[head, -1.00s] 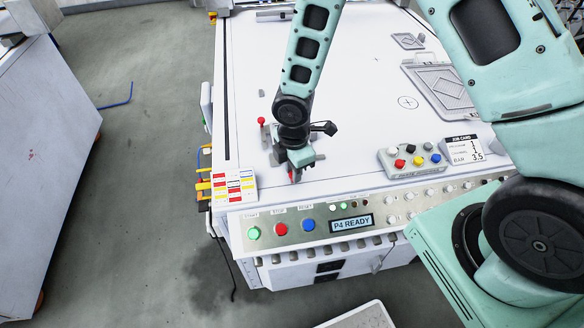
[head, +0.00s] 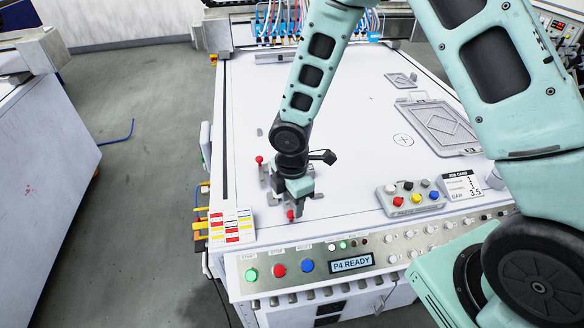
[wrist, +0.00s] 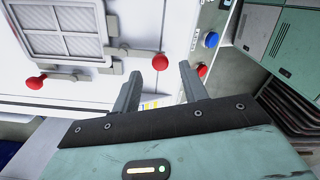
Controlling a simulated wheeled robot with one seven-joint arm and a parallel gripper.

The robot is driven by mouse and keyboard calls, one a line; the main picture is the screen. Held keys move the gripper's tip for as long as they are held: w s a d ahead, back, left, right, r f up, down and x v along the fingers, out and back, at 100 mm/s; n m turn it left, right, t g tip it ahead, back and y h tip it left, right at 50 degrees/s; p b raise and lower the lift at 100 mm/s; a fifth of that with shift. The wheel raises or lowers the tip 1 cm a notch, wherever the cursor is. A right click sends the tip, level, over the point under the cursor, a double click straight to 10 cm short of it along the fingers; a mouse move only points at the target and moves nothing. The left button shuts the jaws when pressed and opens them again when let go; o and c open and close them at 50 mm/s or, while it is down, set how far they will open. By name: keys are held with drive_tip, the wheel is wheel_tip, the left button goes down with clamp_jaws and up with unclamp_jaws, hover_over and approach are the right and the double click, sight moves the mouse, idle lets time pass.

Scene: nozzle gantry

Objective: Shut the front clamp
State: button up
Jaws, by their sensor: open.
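The front clamp (wrist: 112,68) is a small grey toggle clamp with a red knob on its lever, on the white table beside a framed mesh plate (wrist: 65,32). Its red knob (wrist: 160,61) shows between my finger tips in the wrist view, and just below my gripper in the head view (head: 291,214). My gripper (wrist: 159,71) is open with a finger on each side of that knob; I cannot tell whether they touch. A second clamp's red knob (wrist: 36,82) lies to the left; it also shows in the head view (head: 259,160). My gripper hides most of the front clamp in the head view.
The front panel with green, red (head: 279,270) and blue (head: 307,266) buttons and a "P4 READY" display (head: 352,263) lies close by. A button box (head: 411,198) and job card (head: 461,187) stand to the right. The middle of the white table (head: 350,120) is clear.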

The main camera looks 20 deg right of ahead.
wheel_tip(320, 180, up, 14)
drive_tip(key=shift+r, duration=0.15)
idle(0.5)
drive_tip(key=s+a+r+m+b, duration=0.1)
drive_tip(key=s+a+r+m, duration=0.1)
drive_tip(key=s+m, duration=0.4)
drive_tip(key=s+a+r+m+b, duration=0.1)
drive_tip(key=s+m, duration=0.4)
drive_tip(key=s, duration=0.9)
drive_tip(key=shift+a+r+m+y, duration=0.3)
drive_tip(key=shift+a+r+m, duration=0.1)
drive_tip(key=shift+r, duration=0.1)
